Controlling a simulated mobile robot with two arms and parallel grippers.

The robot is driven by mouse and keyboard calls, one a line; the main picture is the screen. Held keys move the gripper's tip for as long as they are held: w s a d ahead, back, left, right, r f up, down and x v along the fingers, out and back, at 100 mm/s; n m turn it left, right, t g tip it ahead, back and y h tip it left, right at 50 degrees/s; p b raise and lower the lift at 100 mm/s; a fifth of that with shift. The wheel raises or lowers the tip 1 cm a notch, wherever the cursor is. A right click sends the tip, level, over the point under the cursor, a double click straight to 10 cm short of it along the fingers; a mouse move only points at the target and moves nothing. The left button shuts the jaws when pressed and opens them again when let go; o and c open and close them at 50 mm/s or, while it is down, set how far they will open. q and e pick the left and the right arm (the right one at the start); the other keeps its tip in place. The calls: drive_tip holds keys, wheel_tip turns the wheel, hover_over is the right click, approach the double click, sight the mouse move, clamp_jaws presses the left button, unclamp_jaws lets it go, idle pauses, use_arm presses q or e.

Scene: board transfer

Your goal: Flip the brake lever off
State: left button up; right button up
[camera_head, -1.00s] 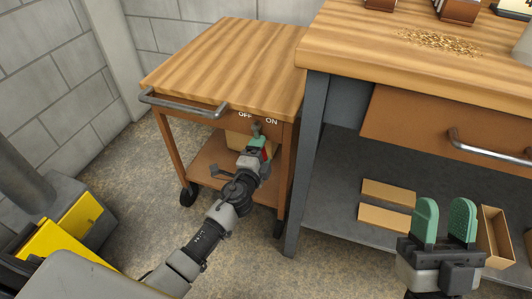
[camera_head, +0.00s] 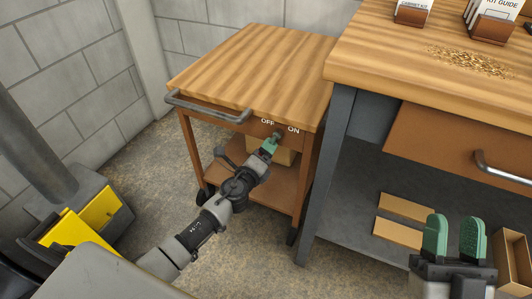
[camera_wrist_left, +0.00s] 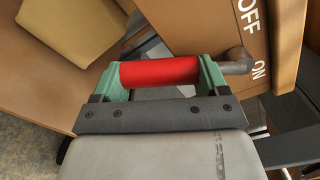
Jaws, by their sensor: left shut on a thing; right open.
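The brake lever has a red grip (camera_wrist_left: 160,72) and a bent grey metal shaft (camera_wrist_left: 236,62), both clear in the left wrist view. In the head view its pivot (camera_head: 277,135) shows on the cart's front panel, below and between the OFF and ON labels. My left gripper (camera_head: 268,148) is shut on the red grip, with its green fingers at the grip's two ends in the left wrist view (camera_wrist_left: 160,78). The grip hangs below the pivot and a little to its left; in the head view the gripper hides it. My right gripper (camera_head: 454,238) is open and empty at the lower right.
The wooden-topped cart (camera_head: 255,65) has a grey handle (camera_head: 208,107) and a lower shelf with a cardboard box. A workbench (camera_head: 430,60) with a drawer (camera_head: 470,150) stands close on the right. A grey and yellow machine (camera_head: 85,215) stands at the left.

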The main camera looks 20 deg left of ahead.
use_arm(q)
drive_tip(key=shift+a, duration=0.1)
use_arm(e)
drive_tip(key=shift+f, duration=0.1)
idle(0.3)
use_arm(q)
drive_tip(key=o, duration=1.3)
drive_tip(key=s, duration=1.1)
drive_tip(key=shift+a, duration=0.2)
use_arm(e)
drive_tip(key=shift+w+f+g, duration=0.2)
drive_tip(key=shift+g, duration=0.1)
use_arm(q)
drive_tip(key=shift+w, duration=0.1)
